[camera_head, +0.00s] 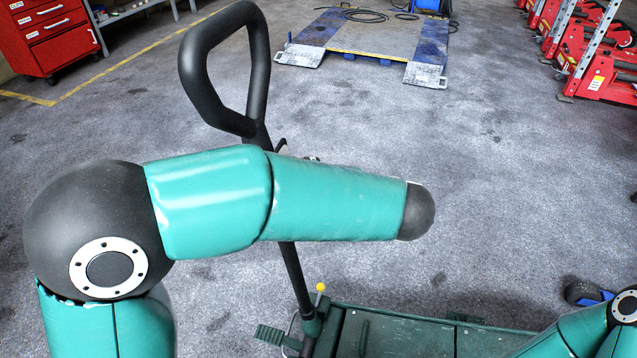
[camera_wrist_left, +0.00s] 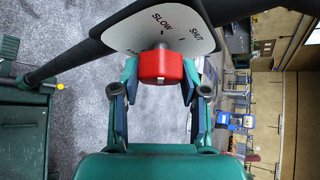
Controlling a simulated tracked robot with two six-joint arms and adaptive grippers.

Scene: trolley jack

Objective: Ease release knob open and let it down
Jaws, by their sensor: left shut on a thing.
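The red release knob (camera_wrist_left: 159,66) shows in the left wrist view, below a white plate (camera_wrist_left: 140,25) lettered "SLOW" and "SHUT". My left gripper (camera_wrist_left: 160,78) is shut on the knob, one finger on each side. The knob's exact turn against the lettering is hard to read. In the head view the jack's black handle (camera_head: 257,75) stands up with a loop at its top. My left arm crosses in front of it and hides the knob and the left gripper. The green jack body (camera_head: 400,330) lies at the bottom. My right gripper is out of view.
A small yellow ball (camera_head: 320,287) and a green pedal (camera_head: 276,337) are by the handle's foot. A ramp platform (camera_head: 370,38) lies far back, a red tool chest (camera_head: 55,35) at left, and red equipment (camera_head: 605,75) at right. The grey floor between is clear.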

